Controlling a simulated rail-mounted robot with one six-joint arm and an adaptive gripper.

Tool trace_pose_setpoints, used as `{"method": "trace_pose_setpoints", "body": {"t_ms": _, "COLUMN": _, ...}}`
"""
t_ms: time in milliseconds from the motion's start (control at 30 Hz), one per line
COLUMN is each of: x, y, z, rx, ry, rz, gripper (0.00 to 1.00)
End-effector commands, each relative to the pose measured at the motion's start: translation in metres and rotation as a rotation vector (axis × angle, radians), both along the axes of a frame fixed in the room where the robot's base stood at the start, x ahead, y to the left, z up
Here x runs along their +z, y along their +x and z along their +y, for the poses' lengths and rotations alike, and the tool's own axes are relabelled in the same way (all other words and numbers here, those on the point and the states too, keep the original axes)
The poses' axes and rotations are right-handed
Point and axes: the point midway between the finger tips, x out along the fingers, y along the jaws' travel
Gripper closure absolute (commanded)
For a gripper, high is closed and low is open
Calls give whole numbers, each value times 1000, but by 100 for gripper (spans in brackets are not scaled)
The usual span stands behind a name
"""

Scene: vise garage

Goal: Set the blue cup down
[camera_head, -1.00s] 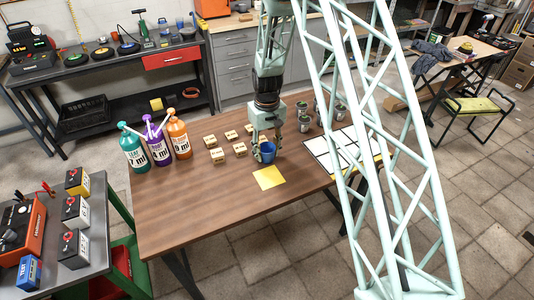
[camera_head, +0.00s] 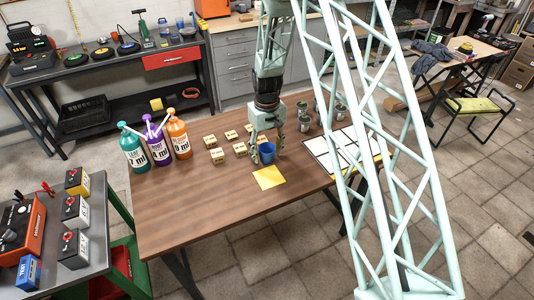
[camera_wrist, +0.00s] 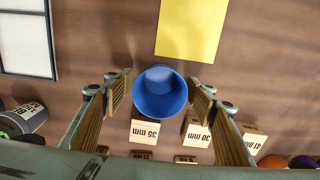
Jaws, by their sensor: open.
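The blue cup (camera_head: 267,153) stands upright on the brown table, just behind the yellow square sheet (camera_head: 269,177). In the wrist view the cup (camera_wrist: 160,94) shows from above, empty, between my gripper's two fingers. My gripper (camera_head: 266,146) is open around the cup. In the wrist view there are gaps between the fingers (camera_wrist: 160,92) and the cup on both sides. The yellow sheet (camera_wrist: 191,27) lies apart from the cup there, with bare wood between them.
Several wooden blocks (camera_head: 218,156) lie left of the cup. Three pump bottles (camera_head: 157,146) stand at the table's left. A white panelled board (camera_head: 327,158) and several small cans (camera_head: 304,123) are on the right. The table's front (camera_head: 200,215) is clear.

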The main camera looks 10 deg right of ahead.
Motion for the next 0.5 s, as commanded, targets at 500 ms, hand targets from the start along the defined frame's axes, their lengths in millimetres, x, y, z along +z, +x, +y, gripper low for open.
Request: {"method": "trace_pose_setpoints", "body": {"t_ms": 500, "x": 32, "y": 1, "z": 0, "rx": 0, "ry": 0, "rz": -2, "gripper": 49}}
